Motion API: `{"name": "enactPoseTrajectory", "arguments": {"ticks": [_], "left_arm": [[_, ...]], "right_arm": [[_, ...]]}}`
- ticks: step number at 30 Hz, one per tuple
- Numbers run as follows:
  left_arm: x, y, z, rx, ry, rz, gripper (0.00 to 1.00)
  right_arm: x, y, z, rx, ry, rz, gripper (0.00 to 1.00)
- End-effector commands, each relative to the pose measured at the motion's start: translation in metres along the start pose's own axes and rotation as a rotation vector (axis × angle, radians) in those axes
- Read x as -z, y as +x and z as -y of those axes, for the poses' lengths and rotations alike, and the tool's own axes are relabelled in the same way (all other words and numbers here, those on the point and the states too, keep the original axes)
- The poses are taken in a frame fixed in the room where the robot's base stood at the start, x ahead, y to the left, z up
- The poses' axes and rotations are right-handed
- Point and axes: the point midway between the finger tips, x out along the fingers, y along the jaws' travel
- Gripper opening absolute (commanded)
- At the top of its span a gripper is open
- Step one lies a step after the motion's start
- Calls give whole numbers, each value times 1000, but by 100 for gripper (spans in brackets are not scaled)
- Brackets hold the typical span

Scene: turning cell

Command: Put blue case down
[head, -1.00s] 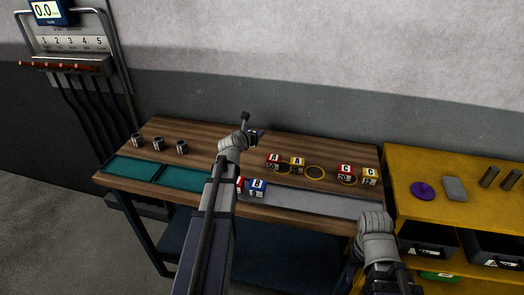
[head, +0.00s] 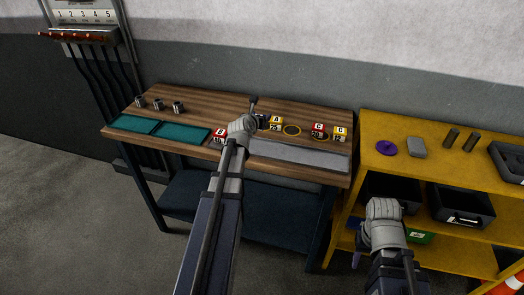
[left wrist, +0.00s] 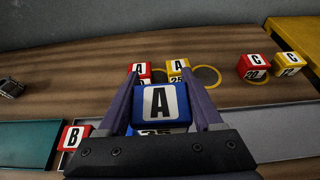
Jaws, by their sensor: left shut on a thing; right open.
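My left gripper (left wrist: 161,76) is shut on the blue case (left wrist: 160,105), marked A, seen in the left wrist view. In the head view the left gripper (head: 260,119) is over the wooden table, and the hand mostly hides the blue case. Whether the blue case touches the table cannot be told. My right gripper (head: 384,209) is open, in front of the yellow shelf; its fingers are hard to see.
A red C case (head: 318,130) and yellow C case (head: 340,133) stand at the right. Teal trays (head: 180,134) and metal cylinders (head: 158,104) are at left. A yellow shelf (head: 440,180) adjoins the table.

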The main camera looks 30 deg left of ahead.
Motion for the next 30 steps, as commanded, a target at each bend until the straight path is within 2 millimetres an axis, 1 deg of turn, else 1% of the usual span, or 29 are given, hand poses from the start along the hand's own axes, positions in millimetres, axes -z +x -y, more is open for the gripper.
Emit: {"name": "enactPoseTrajectory", "arguments": {"ticks": [5, 12, 15, 23, 26, 30], "left_arm": [[13, 5, 0, 0, 0, 1, 3], [47, 20, 0, 0, 0, 0, 3], [58, 24, 0, 0, 0, 1, 3], [60, 25, 0, 1, 0, 0, 3], [68, 28, 0, 1, 0, 0, 3], [85, 35, 0, 0, 0, 0, 3]], "right_arm": [[1, 14, 1, 0, 0, 0, 50], [3, 51, 5, 0, 0, 0, 50], [4, 62, 6, 0, 0, 0, 50], [4, 64, 6, 0, 0, 0, 50], [4, 73, 7, 0, 0, 0, 50], [5, 91, 9, 0, 0, 0, 50]]}}
